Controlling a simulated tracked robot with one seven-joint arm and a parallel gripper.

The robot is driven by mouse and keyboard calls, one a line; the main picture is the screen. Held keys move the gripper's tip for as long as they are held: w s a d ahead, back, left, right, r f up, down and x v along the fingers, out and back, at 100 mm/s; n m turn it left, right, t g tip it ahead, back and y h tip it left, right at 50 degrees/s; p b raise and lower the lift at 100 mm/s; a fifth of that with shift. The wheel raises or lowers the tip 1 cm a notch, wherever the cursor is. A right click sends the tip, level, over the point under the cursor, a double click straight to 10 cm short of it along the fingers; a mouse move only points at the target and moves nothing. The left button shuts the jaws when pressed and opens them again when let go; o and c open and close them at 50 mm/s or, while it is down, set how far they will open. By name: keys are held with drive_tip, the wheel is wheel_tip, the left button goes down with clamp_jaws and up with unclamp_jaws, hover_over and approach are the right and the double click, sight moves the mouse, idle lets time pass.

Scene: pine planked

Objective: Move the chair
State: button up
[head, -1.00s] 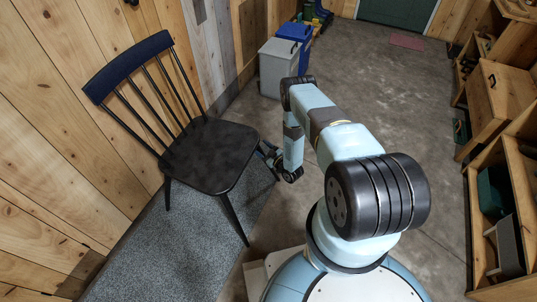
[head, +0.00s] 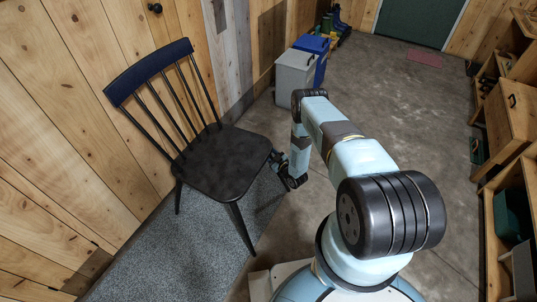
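A black wooden chair (head: 222,163) with a spindle back and a dark blue top rail stands upright left of my arm in the head view. Some of its legs are on the grey speckled mat (head: 160,250). My gripper (head: 279,168) is at the chair seat's right edge, low beside a leg. The fingertips are small and dark against the seat, so I cannot tell whether they are open, shut or touching it.
A pine plank wall (head: 60,110) runs close behind the chair. A grey bin (head: 295,77) and a blue bin (head: 314,50) stand farther back. Wooden shelving (head: 508,120) lines the right side. The concrete floor (head: 410,110) between is clear.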

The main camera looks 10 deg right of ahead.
clamp_jaws()
idle(1.0)
